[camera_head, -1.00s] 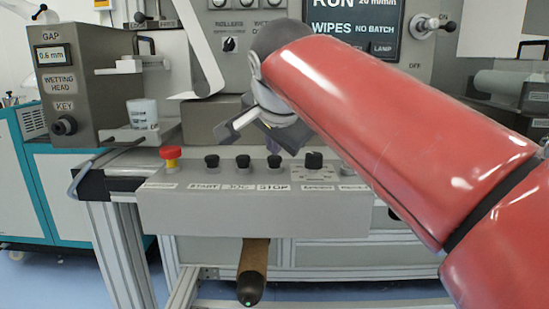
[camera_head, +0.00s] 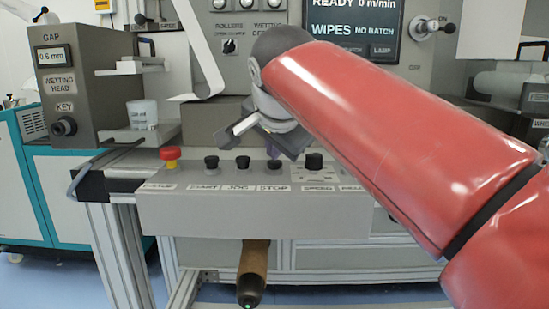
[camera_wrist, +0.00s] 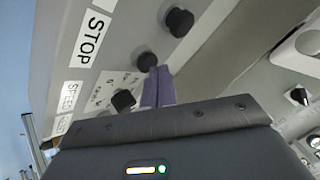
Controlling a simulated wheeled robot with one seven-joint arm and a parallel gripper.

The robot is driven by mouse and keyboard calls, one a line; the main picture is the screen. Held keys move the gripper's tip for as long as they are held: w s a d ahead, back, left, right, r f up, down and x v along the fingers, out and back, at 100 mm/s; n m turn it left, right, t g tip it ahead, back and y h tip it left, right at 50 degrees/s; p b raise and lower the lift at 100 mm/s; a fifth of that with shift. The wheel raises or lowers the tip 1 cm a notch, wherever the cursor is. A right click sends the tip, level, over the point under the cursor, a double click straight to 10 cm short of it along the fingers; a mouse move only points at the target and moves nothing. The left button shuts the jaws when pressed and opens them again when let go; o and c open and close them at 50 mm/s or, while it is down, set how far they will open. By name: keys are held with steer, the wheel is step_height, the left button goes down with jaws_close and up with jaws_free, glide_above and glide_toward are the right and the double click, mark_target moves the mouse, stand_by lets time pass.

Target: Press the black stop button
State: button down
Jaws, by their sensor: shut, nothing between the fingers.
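The black stop button (camera_head: 274,166) stands on the grey control box above the label "STOP". In the wrist view it is the dark round cap (camera_wrist: 147,60) at my fingertips. My gripper (camera_head: 272,152) is shut and empty, right above this button in the head view. In the wrist view its purple fingers (camera_wrist: 157,72) lie together, with the tips overlapping the edge of the cap. I cannot tell whether they touch it. The screen (camera_head: 352,18) reads "READY 0 m/min" and "WIPES NO BATCH".
The speed knob (camera_head: 314,162) is close on the right.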

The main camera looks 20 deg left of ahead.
mark_target(275, 164)
steer(key=shift+r+p, duration=0.9)
steer(key=shift+r, duration=0.05)
step_height(275, 164, up, 5)
steer(key=p, duration=0.4)
stand_by(0.4)
